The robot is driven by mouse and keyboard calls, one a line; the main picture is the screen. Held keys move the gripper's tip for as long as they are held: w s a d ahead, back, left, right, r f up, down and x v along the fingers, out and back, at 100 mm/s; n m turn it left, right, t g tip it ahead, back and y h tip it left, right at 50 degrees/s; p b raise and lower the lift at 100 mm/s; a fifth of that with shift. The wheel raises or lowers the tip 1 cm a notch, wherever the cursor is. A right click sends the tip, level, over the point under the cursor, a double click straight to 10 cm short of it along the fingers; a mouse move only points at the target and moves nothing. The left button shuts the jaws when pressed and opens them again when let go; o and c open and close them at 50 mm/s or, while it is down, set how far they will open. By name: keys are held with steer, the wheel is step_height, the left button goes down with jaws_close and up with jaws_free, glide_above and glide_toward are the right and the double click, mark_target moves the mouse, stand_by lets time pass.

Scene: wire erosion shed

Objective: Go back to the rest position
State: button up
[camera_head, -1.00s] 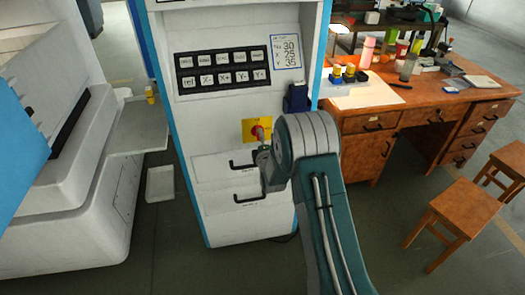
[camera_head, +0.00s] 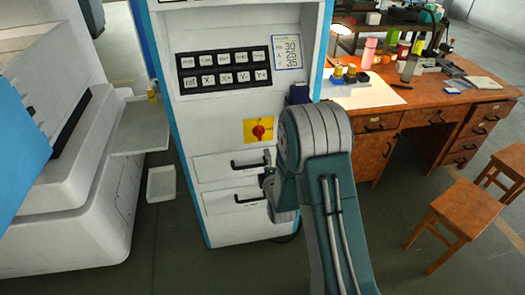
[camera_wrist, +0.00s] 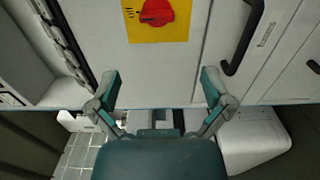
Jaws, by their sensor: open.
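My gripper (camera_wrist: 160,90) is open in the wrist view, its two fingers spread apart with nothing between them. It faces the white front of the control cabinet (camera_head: 225,125). In the head view my arm bends in front of the cabinet's right side and the gripper is largely hidden behind it. The red rotary switch (camera_head: 259,131) on its yellow plate is in plain view on the cabinet. The switch also shows at the top of the wrist view (camera_wrist: 157,11), beyond the fingertips and apart from them.
Two drawers with black handles (camera_head: 250,164) lie below the switch, close to my arm. A black button panel (camera_head: 224,68) is above. A wooden desk (camera_head: 430,95) with bottles and tools stands right, with stools (camera_head: 462,210) before it. A white machine (camera_head: 60,190) stands left.

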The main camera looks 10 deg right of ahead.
steer(key=shift+r, duration=0.1)
steer(key=s+r+m+g, duration=0.3)
steer(key=s+r+m, duration=0.1)
steer(key=r, duration=0.3)
steer(key=s+r+m+g, duration=0.3)
steer(key=s+r+m, duration=0.15)
steer(key=r, duration=0.35)
steer(key=s+r+m+g, duration=0.2)
steer(key=s+m, duration=0.3)
steer(key=s, duration=0.8)
steer(key=s+r+m+g, duration=0.3)
steer(key=s+m+g, duration=0.1)
steer(key=s, duration=0.9)
steer(key=shift+s+d+m, duration=0.2)
steer(key=shift+s+m, duration=0.1)
steer(key=shift+m, duration=0.05)
steer(key=shift+r, duration=0.1)
